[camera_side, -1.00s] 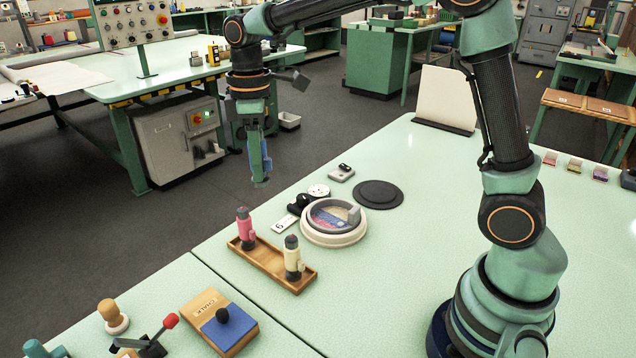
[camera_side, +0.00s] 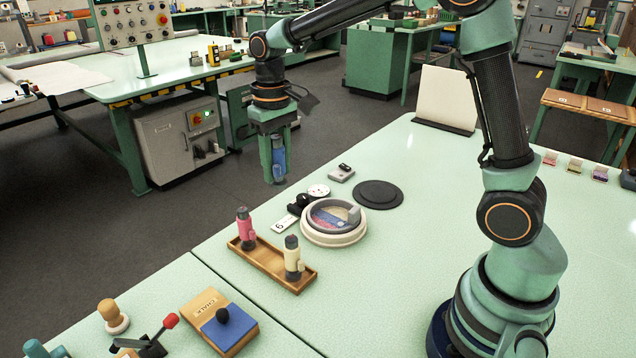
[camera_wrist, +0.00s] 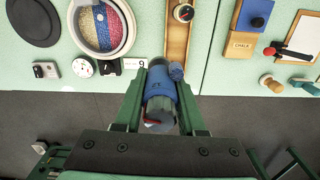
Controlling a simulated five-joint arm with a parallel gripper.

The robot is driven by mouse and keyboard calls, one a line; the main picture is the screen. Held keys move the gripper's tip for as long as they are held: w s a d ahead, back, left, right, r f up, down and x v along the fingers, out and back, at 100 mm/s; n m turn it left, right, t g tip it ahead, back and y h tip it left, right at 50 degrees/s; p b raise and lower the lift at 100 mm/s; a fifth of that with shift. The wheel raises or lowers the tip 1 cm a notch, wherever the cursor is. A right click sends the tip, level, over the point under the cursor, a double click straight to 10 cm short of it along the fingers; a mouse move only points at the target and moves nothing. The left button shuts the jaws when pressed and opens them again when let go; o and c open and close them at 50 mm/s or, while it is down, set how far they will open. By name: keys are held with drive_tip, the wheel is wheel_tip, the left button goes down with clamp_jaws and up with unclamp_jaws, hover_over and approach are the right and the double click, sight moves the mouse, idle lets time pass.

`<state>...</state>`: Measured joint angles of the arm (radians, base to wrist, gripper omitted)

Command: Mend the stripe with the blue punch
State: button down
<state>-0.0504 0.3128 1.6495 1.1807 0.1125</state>
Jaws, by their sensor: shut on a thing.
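My gripper (camera_side: 275,172) is shut on the blue punch (camera_side: 278,158) and holds it in the air past the table's edge, left of and above the round hoop (camera_side: 309,233). In the wrist view the blue punch (camera_wrist: 160,88) sits between the two green fingers of my gripper (camera_wrist: 160,95). The hoop frames a patch (camera_side: 330,213) with pink, blue and cream bands; the patch also shows in the wrist view (camera_wrist: 103,28), top left.
A wooden tray (camera_side: 262,262) holds an upright pink punch (camera_side: 245,226) and cream punch (camera_side: 293,258) in front of the hoop.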

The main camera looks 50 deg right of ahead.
drive_tip(key=s+d+f+m, duration=0.3)
drive_tip(key=d+f+m, duration=0.3)
drive_tip(key=m, duration=1.2)
drive_tip(key=s+d+f+m, duration=0.3)
drive_tip(key=d+m, duration=0.5)
drive_tip(key=m, duration=0.9)
drive_tip(key=shift+w+d+f, duration=0.1)
drive_tip(key=shift+f, duration=2.9)
drive_tip(key=shift+f, duration=0.65)
wheel_tip(320, 180, up, 7)
drive_tip(key=shift+r, duration=0.1)
